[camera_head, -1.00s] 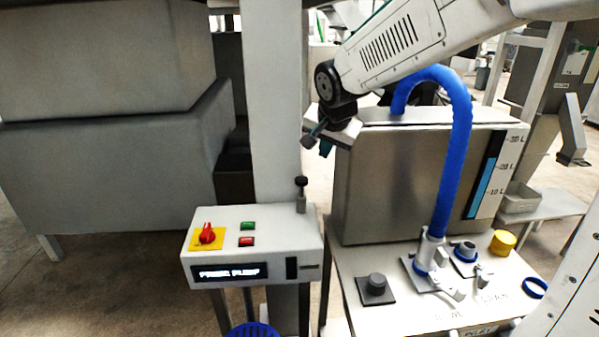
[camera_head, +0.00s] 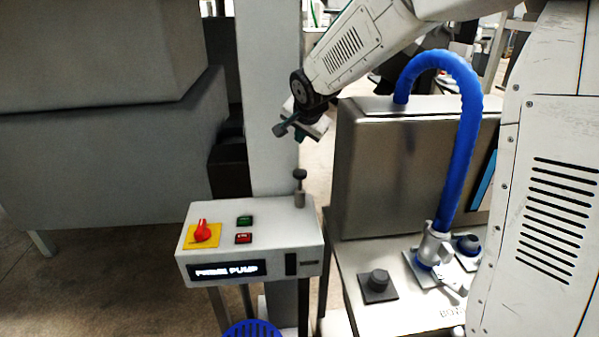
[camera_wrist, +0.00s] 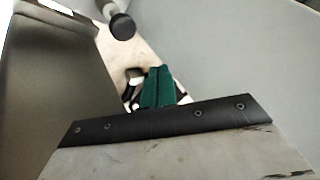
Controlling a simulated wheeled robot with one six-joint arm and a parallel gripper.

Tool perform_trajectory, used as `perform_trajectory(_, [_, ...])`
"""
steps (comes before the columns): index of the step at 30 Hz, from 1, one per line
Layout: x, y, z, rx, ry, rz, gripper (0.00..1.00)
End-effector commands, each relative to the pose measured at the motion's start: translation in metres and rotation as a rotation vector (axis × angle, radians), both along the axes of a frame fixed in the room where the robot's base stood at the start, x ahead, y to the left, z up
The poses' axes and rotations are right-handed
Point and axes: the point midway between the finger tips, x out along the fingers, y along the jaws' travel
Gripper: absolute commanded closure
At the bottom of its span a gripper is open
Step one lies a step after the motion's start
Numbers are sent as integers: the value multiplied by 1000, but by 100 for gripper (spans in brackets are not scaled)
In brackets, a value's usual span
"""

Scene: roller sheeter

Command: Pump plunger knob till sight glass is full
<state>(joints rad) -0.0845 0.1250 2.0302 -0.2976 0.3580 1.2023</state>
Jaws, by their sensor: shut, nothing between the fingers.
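The plunger knob (camera_head: 299,175) is a small black cap on a short grey stem, upright at the back right of the white control box (camera_head: 215,217). It also shows at the top of the wrist view (camera_wrist: 122,26). The sight glass appears to be the dark narrow window (camera_head: 291,264) on the box's front; I see no clear fill level in it. My gripper (camera_head: 301,137) is above the knob, apart from it. Its green fingers (camera_wrist: 158,87) are together and empty in the wrist view.
A grey post (camera_head: 268,100) stands behind. To the right are a steel tank (camera_head: 385,170), a blue hose (camera_head: 466,150) and a black knob (camera_head: 378,281).

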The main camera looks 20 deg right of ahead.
Motion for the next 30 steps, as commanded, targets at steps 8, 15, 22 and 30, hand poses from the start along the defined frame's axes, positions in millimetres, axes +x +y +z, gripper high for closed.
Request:
perform_trajectory(8, [0,2,-41,-1,3,4,100])
perform_trajectory(15, [0,2,-65,-2,1,4,100])
perform_trajectory(22, [0,2,-72,-1,0,3,100])
perform_trajectory(30, [0,2,-71,-1,0,3,100])
